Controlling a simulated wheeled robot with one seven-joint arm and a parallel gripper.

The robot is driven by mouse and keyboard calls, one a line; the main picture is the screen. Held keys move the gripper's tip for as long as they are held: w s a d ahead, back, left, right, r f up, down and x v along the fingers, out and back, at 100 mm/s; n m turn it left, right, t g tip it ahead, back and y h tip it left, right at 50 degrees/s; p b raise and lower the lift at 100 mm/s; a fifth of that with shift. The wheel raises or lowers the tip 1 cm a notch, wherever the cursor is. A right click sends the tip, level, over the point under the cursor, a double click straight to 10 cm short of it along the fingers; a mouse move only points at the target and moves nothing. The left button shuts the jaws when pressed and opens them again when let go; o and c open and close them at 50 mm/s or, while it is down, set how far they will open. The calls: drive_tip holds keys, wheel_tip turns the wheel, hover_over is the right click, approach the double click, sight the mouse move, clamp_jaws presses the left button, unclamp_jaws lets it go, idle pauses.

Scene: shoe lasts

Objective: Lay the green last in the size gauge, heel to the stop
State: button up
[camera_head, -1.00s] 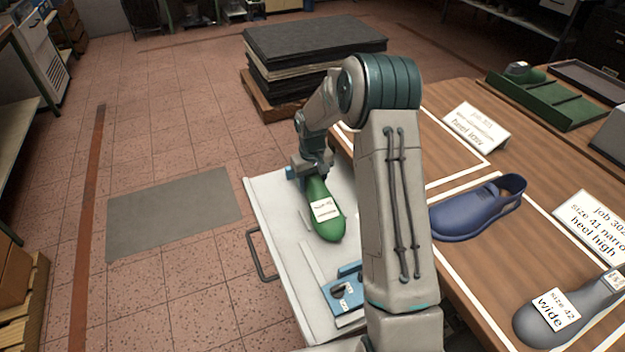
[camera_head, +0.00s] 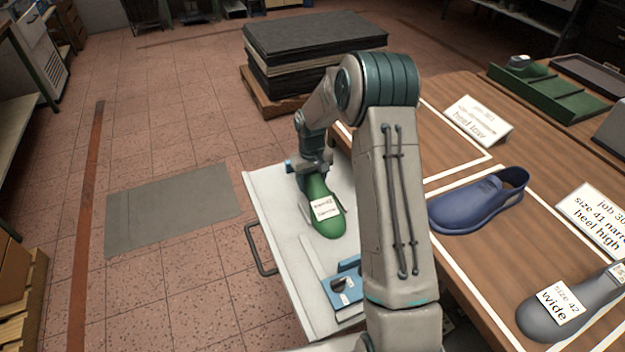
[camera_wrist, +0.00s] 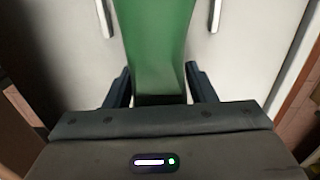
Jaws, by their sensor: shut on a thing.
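The green last (camera_head: 318,191) with a white label is over the pale pull-out board, its toe toward the front in the head view. My gripper (camera_head: 314,168) is at its far end. In the wrist view, the fingers (camera_wrist: 158,88) are shut on the narrow end of the green last (camera_wrist: 155,40). White rails (camera_wrist: 103,18) show on both sides of it. In the head view, a pale rail (camera_head: 318,262) and a blue block (camera_head: 347,284) with a dark opening lie nearer on the board. I cannot tell whether the last touches the board.
The pale board (camera_head: 262,192) has a dark handle (camera_head: 262,250) on its left side. On the wooden table to the right stand a blue shoe-shaped last (camera_head: 478,208), a grey last (camera_head: 560,312), job cards (camera_head: 478,120) and a green rack (camera_head: 550,92).

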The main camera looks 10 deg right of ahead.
idle(0.3)
drive_tip(key=o, duration=1.5)
drive_tip(key=shift+f, duration=0.1)
wheel_tip(320, 180, up, 14)
drive_tip(key=shift+a+f+b, duration=0.1)
drive_tip(key=shift+b, duration=0.3)
drive_tip(key=s+r+m+t, duration=0.1)
drive_tip(key=s+r, duration=0.4)
drive_tip(key=s, duration=0.3)
drive_tip(key=s+r+t, duration=0.1)
drive_tip(key=s+r, duration=0.3)
drive_tip(key=s, duration=0.4)
drive_tip(key=shift+m+t, duration=0.4)
drive_tip(key=shift+m, duration=0.5)
drive_tip(key=s, duration=1.5)
drive_tip(key=shift+s+f, duration=0.25)
drive_tip(key=shift+f, duration=0.15)
